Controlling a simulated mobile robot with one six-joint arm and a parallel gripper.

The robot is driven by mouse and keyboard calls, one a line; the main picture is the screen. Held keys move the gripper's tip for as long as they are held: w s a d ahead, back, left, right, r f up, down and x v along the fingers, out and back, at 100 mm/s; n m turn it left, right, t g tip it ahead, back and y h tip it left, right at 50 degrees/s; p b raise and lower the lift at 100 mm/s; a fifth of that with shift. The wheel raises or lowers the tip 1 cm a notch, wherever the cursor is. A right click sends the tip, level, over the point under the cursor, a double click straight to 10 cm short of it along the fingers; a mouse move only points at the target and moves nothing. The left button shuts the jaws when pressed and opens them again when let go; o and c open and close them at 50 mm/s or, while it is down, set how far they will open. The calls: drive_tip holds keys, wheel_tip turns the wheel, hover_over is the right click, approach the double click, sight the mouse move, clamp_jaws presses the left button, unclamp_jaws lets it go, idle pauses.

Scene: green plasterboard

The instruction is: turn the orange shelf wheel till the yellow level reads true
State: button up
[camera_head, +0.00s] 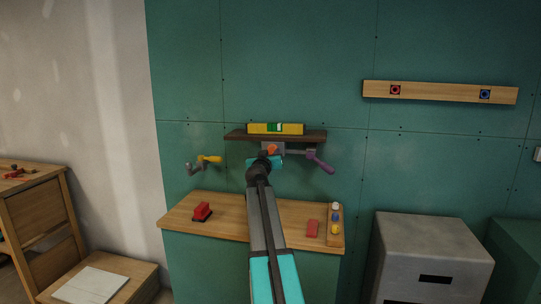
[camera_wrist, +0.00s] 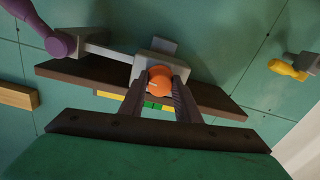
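The orange shelf wheel (camera_head: 272,149) sits under the dark shelf (camera_head: 235,136) on a grey block mounted to the green wall. In the wrist view the orange wheel (camera_wrist: 159,79) lies between my two fingertips, which appear to touch it on both sides. My gripper (camera_wrist: 160,88) looks shut on it; in the head view my gripper (camera_head: 270,160) partly covers the wheel. The yellow level (camera_head: 259,128) with a green vial lies on the shelf. It looks close to horizontal, but its bubble is too small to read. In the wrist view it is mostly hidden behind shelf and fingers.
A purple-handled crank (camera_head: 321,163) sticks out right of the wheel, and a yellow-handled crank (camera_head: 209,159) is on the wall to the left. Below, a wooden bench (camera_head: 231,219) holds a red block (camera_head: 202,211) and other small items. A grey cabinet (camera_head: 433,245) stands right.

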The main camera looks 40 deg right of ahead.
drive_tip(key=c, duration=0.4)
drive_tip(key=shift+o, duration=0.2)
drive_tip(key=shift+n, duration=0.3)
drive_tip(key=shift+s+d+n, duration=0.1)
drive_tip(key=shift+n, duration=1.6)
drive_tip(key=o, duration=1)
drive_tip(key=shift+o, duration=0.2)
